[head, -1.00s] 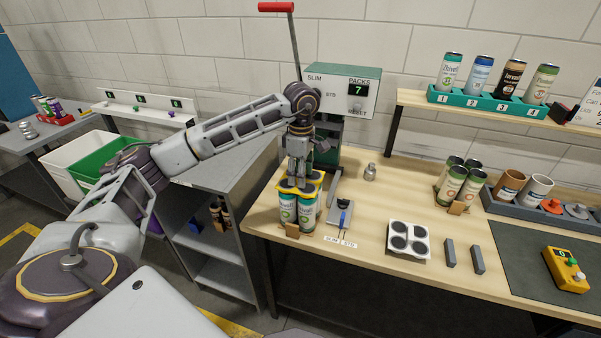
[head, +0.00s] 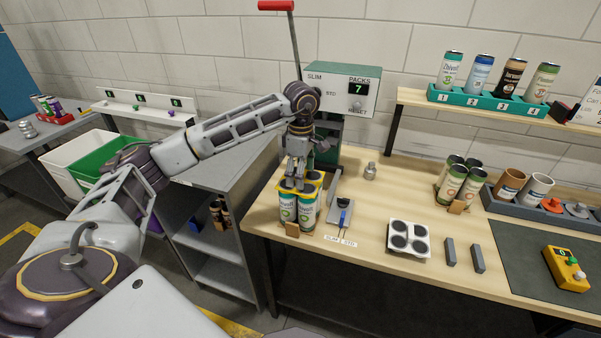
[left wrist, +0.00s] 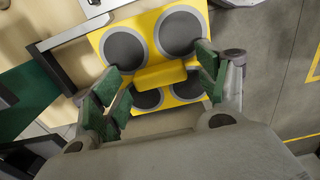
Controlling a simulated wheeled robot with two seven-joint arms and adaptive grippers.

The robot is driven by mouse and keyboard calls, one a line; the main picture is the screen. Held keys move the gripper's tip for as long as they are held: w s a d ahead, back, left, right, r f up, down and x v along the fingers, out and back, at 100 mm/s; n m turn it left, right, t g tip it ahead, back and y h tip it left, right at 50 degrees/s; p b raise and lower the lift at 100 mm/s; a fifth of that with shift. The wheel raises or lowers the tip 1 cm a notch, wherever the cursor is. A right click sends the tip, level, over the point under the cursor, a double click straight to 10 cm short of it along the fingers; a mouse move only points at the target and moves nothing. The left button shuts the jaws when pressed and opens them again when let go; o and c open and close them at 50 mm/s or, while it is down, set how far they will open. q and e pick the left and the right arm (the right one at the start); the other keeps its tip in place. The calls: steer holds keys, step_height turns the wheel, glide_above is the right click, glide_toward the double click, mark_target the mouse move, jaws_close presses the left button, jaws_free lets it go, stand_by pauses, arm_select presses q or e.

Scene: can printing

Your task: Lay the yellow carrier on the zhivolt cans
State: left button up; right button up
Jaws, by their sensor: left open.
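My left gripper (head: 297,178) is just above the carrier. Its green-padded fingers (left wrist: 161,75) are apart, on either side of the carrier's middle strip. My right gripper is out of view.
A green press (head: 343,85) with a red-handled lever stands behind the cans. A wooden block (head: 292,230) sits in front of them. A blue-handled tool (head: 343,215) and a white tray with dark discs (head: 424,240) lie to the right. Another can group (head: 455,185) stands farther right.

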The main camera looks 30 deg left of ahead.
arm_select(q)
steer(key=shift+r, duration=0.15)
step_height(320, 180, up, 12)
stand_by(0.8)
stand_by(0.4)
steer(key=shift+f, duration=0.2)
stand_by(0.7)
